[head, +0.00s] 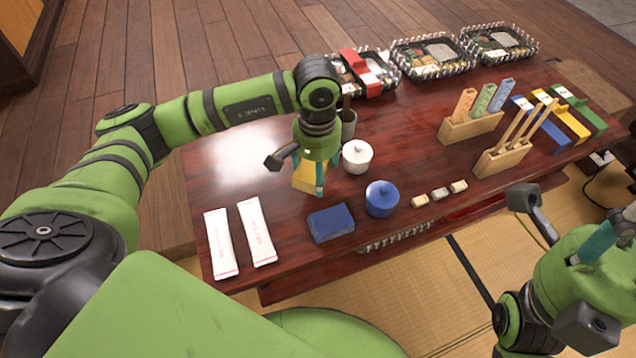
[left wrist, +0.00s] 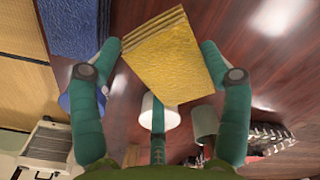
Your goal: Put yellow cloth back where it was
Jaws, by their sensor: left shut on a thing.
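The yellow cloth (head: 308,177) is a folded, thick square. My left gripper (head: 310,172) is shut on it above the front left part of the dark red table (head: 400,140). The left wrist view shows the cloth (left wrist: 165,58) between the fingers of the left gripper (left wrist: 160,46), tilted. A folded blue cloth (head: 331,223) lies on the table just in front of it, and the left wrist view also shows this blue cloth (left wrist: 75,25). My right gripper (head: 606,238) is at the right edge, partly cut off, and its opening is unclear.
A white lidded pot (head: 357,156) and a blue lidded pot (head: 381,199) stand close to the right of the left gripper. Two white packets (head: 222,243) (head: 257,232) lie at left. Wooden holders (head: 470,127) (head: 502,159) and bento boxes (head: 430,56) stand farther off.

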